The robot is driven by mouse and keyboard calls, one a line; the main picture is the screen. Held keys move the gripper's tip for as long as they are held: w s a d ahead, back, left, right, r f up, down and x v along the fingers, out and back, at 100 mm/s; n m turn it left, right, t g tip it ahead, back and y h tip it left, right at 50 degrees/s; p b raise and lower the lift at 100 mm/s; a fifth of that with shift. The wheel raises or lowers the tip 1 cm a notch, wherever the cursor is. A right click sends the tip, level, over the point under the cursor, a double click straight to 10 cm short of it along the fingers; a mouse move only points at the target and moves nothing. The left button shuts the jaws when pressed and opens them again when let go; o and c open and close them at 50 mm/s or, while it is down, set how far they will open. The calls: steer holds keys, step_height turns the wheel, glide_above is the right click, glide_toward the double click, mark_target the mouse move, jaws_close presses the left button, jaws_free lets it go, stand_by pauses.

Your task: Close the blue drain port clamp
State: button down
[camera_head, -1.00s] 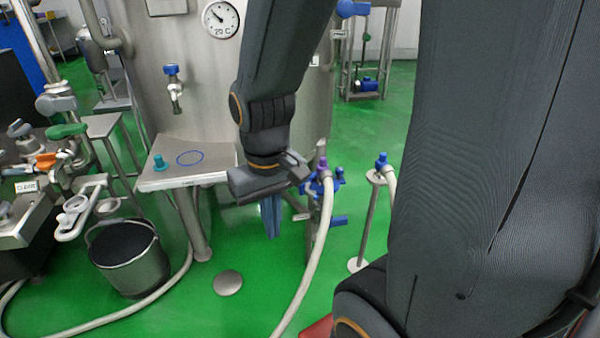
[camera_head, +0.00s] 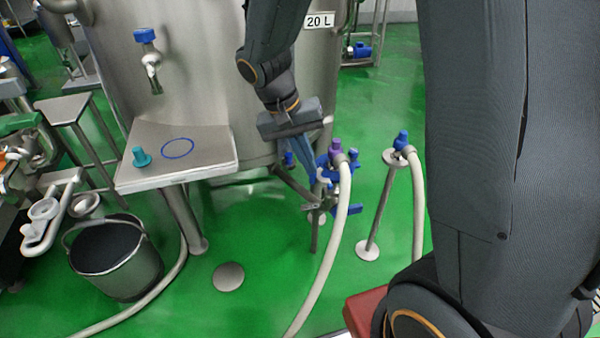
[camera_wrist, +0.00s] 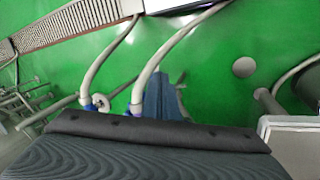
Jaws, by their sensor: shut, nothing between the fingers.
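My gripper (camera_head: 306,160) is shut and empty, its blue fingers pointing down and to the right, close to the left of the drain port fittings in the head view. A cluster of blue clamp parts (camera_head: 327,190) sits on the drain port below the tank, beside a purple-capped hose end (camera_head: 337,155). I cannot tell clearly which blue part is the drain port clamp or whether the fingers touch it. In the wrist view the shut blue fingers (camera_wrist: 160,98) stand beside the pale hose (camera_wrist: 160,55); the drain port fittings are largely hidden by my gripper's body.
A steel tank (camera_head: 215,80) stands behind. A small shelf (camera_head: 205,150) with a teal knob (camera_head: 141,156) is left of my gripper. A hose stand (camera_head: 378,215) with a blue cap is to the right. A bucket (camera_head: 115,265) stands at lower left. Green floor is open between.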

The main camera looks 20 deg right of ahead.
steer(key=w+a+f+m+t+h+b, duration=0.1)
steer(key=w+a+f+m+h, duration=0.15)
steer(key=w, duration=0.35)
steer(key=w+a+f+m+t+h+b, duration=0.1)
steer(key=w+a+f+b, duration=0.1)
steer(key=w+f, duration=0.3)
glide_toward(318, 174)
steer(key=f, duration=0.2)
steer(key=w+f, duration=0.1)
steer(key=shift+a+f, duration=0.1)
steer(key=shift+f, duration=0.3)
steer(key=shift+a, duration=0.2)
